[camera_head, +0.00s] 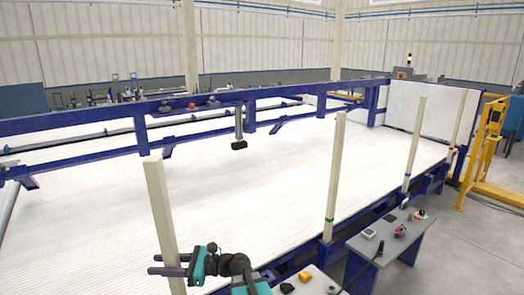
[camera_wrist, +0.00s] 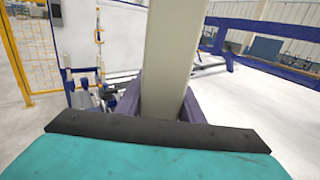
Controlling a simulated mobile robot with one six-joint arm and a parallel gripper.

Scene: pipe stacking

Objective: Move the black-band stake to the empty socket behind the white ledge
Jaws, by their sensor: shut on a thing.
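A tall cream stake (camera_head: 160,205) stands nearly upright, leaning slightly, at the left front in the head view. My gripper (camera_head: 168,264) is shut around its lower part. No band shows on the visible part of this stake, and its lower end is out of frame. In the wrist view the same stake (camera_wrist: 172,50) rises between the two dark fingers of my gripper (camera_wrist: 162,105). I cannot make out an empty socket, and I cannot tell which white surface is the ledge.
A wide white slatted bed (camera_head: 255,190) with a blue frame fills the middle. Along its near edge stand a green-banded stake (camera_head: 335,165), a blue-banded stake (camera_head: 415,140) and a red-banded stake (camera_head: 455,118). A grey table (camera_head: 375,250) with small devices stands at the front right.

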